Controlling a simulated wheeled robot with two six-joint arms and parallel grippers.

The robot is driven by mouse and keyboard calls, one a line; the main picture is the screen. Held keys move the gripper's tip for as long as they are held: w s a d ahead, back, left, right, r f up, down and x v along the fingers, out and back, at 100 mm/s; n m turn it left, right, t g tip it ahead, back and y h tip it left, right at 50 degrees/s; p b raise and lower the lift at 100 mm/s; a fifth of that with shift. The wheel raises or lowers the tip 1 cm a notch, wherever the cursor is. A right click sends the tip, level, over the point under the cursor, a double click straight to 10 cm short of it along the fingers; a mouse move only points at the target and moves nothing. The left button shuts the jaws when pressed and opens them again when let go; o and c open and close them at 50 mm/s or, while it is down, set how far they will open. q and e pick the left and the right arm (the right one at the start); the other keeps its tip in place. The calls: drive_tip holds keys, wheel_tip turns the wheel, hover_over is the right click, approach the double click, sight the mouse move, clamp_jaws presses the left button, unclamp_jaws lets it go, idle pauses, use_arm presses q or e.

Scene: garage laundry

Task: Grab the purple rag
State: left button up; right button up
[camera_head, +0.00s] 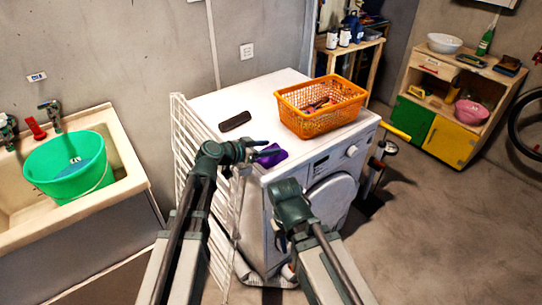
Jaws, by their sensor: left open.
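The purple rag (271,156) lies crumpled on the top of the white washing machine (208,104), near its front left edge. My left gripper (262,149) is open and at the rag's left side, with its fingers pointing right toward it. Whether the fingers touch the rag is hard to tell. My right arm's end (288,203) is lower, in front of the washing machine's front face. Its fingers cannot be made out.
An orange basket (318,124) with items inside stands on the machine, right of the rag. A dark flat object (235,121) lies behind my left gripper. A white drying rack (184,137) leans at the machine's left side. A sink (118,143) with a green bucket (69,167) is at left.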

use_arm(q)
clamp_jaws()
drive_tip(key=shift+r, duration=0.1)
idle(0.3)
